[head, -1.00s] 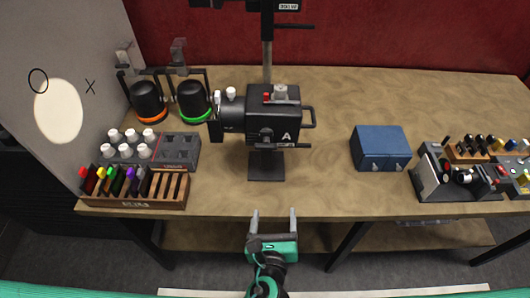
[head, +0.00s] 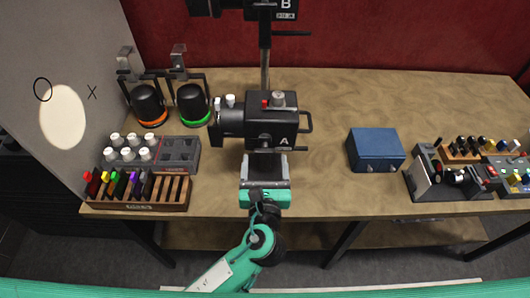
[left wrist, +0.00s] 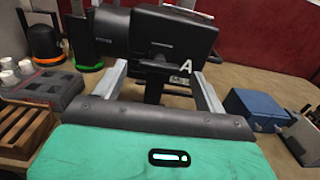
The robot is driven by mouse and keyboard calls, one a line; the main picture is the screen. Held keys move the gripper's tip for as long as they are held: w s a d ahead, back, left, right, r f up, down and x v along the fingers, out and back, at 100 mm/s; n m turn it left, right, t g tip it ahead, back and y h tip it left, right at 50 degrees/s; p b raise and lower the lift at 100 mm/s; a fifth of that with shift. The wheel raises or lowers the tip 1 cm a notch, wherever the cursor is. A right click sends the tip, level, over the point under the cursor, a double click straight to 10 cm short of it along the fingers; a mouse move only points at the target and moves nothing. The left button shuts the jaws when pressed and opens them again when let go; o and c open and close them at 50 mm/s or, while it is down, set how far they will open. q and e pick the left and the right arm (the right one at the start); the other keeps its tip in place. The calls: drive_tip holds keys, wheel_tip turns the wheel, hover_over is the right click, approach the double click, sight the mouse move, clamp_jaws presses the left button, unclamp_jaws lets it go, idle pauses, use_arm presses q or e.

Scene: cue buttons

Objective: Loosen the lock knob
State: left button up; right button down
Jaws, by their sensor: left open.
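A black spotlight-like device marked A (head: 270,128) is mounted on a vertical post (head: 265,68) at the middle of the table. It has white knobs at its left, a red button and a grey knob (head: 278,98) on top, and a handle at its right. Which part is the lock knob, I cannot tell for certain. My left gripper (head: 265,160) is open, its two fingers pointing at the device from below and in front. In the left wrist view device A (left wrist: 160,38) stands between and beyond the open fingers (left wrist: 158,88). My right gripper is not in view.
A second device marked B (head: 260,8) sits higher on the post. Two lamps, one orange-ringed (head: 148,104) and one green-ringed (head: 193,104), stand behind left. A pen rack (head: 137,192), knob tray (head: 180,152), blue box (head: 376,149) and tool stand (head: 445,180) flank clear table (head: 335,190).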

sight(265, 149)
use_arm(q)
drive_tip(key=shift+w, duration=1.1)
drive_tip(key=c, duration=1)
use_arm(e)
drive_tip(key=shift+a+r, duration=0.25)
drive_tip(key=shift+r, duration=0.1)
use_arm(q)
drive_tip(key=shift+n, duration=0.3)
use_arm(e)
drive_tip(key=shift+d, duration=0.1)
use_arm(q)
drive_tip(key=shift+n, duration=1.2)
drive_tip(key=shift+n+b, duration=0.6)
drive_tip(key=shift+n, duration=1.3)
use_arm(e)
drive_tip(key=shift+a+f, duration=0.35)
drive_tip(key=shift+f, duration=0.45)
use_arm(q)
drive_tip(key=shift+a, duration=0.1)
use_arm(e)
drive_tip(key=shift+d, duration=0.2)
